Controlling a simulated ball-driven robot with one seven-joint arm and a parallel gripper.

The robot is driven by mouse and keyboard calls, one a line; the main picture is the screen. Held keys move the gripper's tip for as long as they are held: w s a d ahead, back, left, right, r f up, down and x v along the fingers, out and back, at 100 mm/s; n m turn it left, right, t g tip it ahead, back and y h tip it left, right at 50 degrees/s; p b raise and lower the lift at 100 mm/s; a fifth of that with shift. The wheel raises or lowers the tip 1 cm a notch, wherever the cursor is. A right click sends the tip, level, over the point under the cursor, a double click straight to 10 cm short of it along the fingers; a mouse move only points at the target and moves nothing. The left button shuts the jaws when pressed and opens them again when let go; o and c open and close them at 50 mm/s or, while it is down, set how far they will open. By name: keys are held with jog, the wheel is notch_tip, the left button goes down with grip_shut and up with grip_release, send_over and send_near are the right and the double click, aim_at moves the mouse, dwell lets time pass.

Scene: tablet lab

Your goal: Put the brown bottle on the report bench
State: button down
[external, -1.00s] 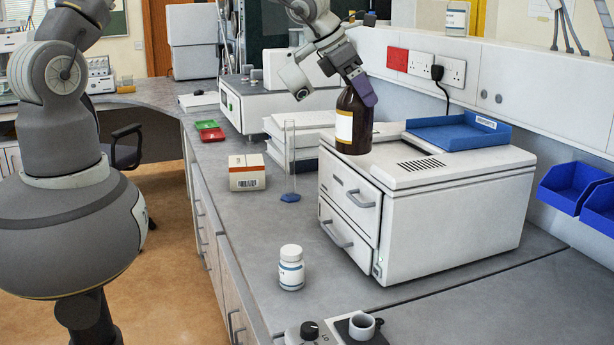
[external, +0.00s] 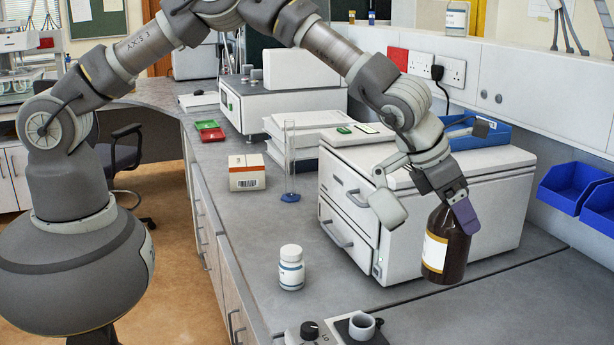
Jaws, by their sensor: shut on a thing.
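The brown bottle (external: 458,250) is dark, with a white label with a yellow edge, and stands nearly upright in the grip. My gripper (external: 447,200) is shut on its upper part from above, with a purple finger at the right side. The bottle is in front of the right part of the white drawer unit and seems to hang above the grey bench top (external: 400,310). I cannot tell the exact gap below it. No bench carries a readable report label, so I cannot tell which one is the report bench.
The white drawer unit (external: 345,230) bears a blue tray (external: 497,133), partly behind my arm. A white pill bottle (external: 291,268), a small box (external: 246,178), a glass cylinder (external: 289,160) and a knobbed device (external: 310,332) stand on the bench. The front right bench is clear.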

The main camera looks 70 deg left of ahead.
aim_at(449, 271)
jog(key=shift+s+d+f+b, duration=0.1)
jog(key=shift+d+f+b, duration=0.1)
jog(key=shift+f, duration=0.45)
jog(key=shift+s+d+f+b, duration=0.1)
jog(key=shift+f+b, duration=0.1)
jog(key=shift+f, duration=0.4)
notch_tip(449, 271, down, 10)
jog(key=shift+f+b, duration=0.1)
jog(key=shift+b, duration=1.05)
